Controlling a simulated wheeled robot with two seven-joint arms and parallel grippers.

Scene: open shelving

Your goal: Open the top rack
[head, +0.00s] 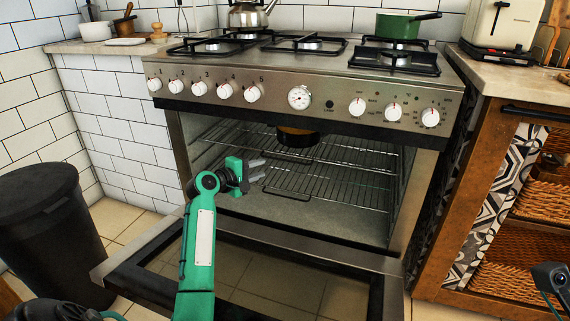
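The oven (285,88) stands in the middle of the head view with its door (250,245) folded down open. Inside, the top wire rack (355,153) spans the cavity, with a dark round pan (298,137) at its front middle. A lower wire rack (330,187) sits beneath it. Both racks appear to be inside the cavity. My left gripper (257,170) is at the left part of the oven opening, in front of the racks, its grey fingers apart and pointing right. I see nothing between them. My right gripper does not show; only a dark part of my right side shows at the lower right edge.
A black bin (55,235) stands at the left. A kettle (248,14) and a green saucepan (403,24) are on the hob. A wooden cabinet (435,245) with wicker baskets (540,200) borders the oven's right. The lowered door fills the space before the cavity.

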